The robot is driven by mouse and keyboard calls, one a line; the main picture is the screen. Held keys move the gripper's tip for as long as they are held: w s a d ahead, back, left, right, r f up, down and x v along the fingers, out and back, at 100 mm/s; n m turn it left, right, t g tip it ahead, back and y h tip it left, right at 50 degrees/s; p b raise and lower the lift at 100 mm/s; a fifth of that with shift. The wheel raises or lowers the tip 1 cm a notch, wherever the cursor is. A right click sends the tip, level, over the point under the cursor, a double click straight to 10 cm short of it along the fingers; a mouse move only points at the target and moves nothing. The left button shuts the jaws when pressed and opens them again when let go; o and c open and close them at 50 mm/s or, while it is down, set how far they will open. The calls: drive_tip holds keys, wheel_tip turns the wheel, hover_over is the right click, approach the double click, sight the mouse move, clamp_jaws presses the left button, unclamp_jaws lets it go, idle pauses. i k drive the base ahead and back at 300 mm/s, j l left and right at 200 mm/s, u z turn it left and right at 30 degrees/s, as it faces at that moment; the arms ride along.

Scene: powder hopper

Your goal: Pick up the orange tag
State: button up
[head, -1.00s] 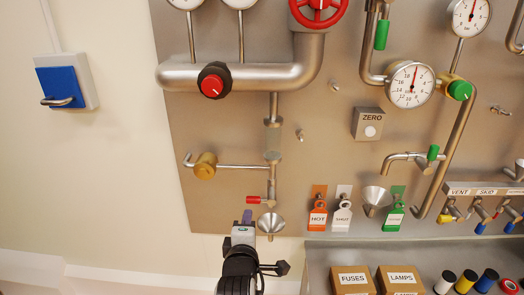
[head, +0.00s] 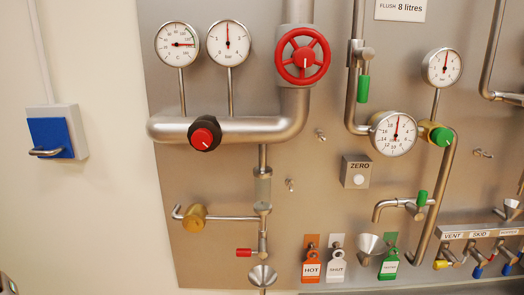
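The orange tag (head: 311,266), marked HOT, hangs at the lower middle of the panel in the head view. It hangs against an orange backing strip, just left of a white tag (head: 337,267) marked SHUT. A green tag (head: 389,264) hangs further right, beyond a metal funnel.
A metal funnel (head: 262,275) under a red-handled valve (head: 245,253) is left of the orange tag. Another funnel (head: 370,245) juts out between the white and green tags. A ZERO button box (head: 356,172) is above. Labelled small valves (head: 480,240) are at right.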

sight(310, 273)
drive_tip(key=z, duration=1.1)
drive_tip(key=k+j, duration=0.1)
drive_tip(key=j, duration=0.2)
drive_tip(key=k+j, duration=0.15)
drive_tip(key=j, duration=0.15)
drive_tip(key=k+j+z, duration=0.1)
drive_tip(key=j, duration=0.2)
drive_tip(key=i+j, duration=0.2)
drive_tip(key=j, duration=0.2)
drive_tip(key=i+j, duration=0.45)
drive_tip(key=j, duration=0.3)
